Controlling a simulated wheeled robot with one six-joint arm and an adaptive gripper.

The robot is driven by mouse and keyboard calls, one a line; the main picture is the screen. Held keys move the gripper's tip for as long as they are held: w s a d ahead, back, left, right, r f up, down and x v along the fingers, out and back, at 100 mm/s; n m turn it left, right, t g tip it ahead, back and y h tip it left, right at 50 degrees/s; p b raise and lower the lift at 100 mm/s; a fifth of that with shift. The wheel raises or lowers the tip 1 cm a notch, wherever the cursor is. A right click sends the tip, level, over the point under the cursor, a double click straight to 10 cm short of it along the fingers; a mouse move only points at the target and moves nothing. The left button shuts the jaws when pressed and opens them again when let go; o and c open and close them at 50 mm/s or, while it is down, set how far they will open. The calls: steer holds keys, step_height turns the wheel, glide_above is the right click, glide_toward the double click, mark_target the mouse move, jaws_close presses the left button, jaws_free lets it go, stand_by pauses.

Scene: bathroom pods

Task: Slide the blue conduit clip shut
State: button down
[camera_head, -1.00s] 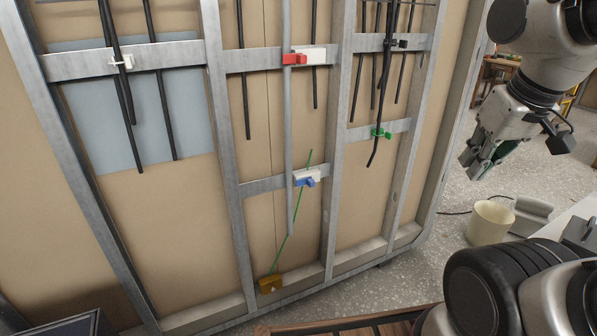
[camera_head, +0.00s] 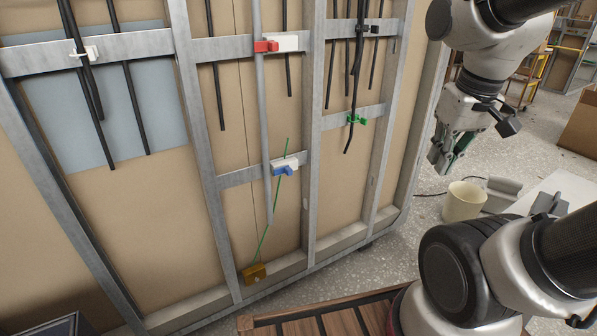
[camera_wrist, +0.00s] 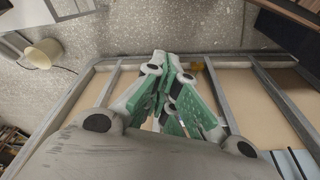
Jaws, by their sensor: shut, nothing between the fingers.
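The blue conduit clip (camera_head: 283,170) sits on a white block (camera_head: 291,161) on the lower crossbar of the metal frame, beside the lower end of a vertical grey conduit (camera_head: 262,120). A thin green line passes at the clip and slants down to a yellow box (camera_head: 255,274). How far the clip's slide is open is too small to tell. My gripper (camera_head: 439,165) hangs to the right of the frame, well apart from the clip. Its green-padded fingers are together and empty; they also show in the wrist view (camera_wrist: 172,62). The clip cannot be made out in the wrist view.
A red clip (camera_head: 265,46) on a white block sits higher on the conduit. A green clip (camera_head: 356,119) and black cables hang on the right bay. A cream bucket (camera_head: 463,202) stands on the floor below my gripper. A slatted wooden surface (camera_head: 340,322) lies at the front.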

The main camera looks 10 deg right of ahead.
steer(key=w+d+f+g, duration=0.15)
steer(key=w+f, duration=0.25)
steer(key=f, duration=0.4)
steer(key=w+d+f+m+g, duration=0.1)
steer(key=w+d+f, duration=0.2)
steer(key=w+f, duration=0.3)
steer(key=w+d+f+g, duration=0.1)
steer(key=w+d+f, duration=0.15)
steer(key=f, duration=0.65)
steer(key=w+a+f+m+t+y, duration=0.1)
steer(key=w+a+f+t, duration=0.1)
steer(key=w+f, duration=0.5)
steer(key=w+a+f+m+t, duration=0.1)
steer(key=w+f+t, duration=0.15)
steer(key=f, duration=0.85)
steer(key=w+a+f+m+t+y, duration=0.3)
steer(key=w+a+t+y, duration=0.1)
steer(key=w+a, duration=0.3)
steer(key=w+a+r+m+t+y, duration=0.2)
steer(key=w+r+t, duration=0.1)
steer(key=r, duration=0.5)
steer(key=w+a+r+m+t+y, duration=0.2)
steer(key=w+r+m+t, duration=0.1)
steer(key=r, duration=0.4)
steer(key=shift+w+r+t+y, duration=0.3)
steer(key=shift+w+r+t, duration=0.1)
steer(key=shift+w+t, duration=0.45)
steer(key=shift+s, duration=0.1)
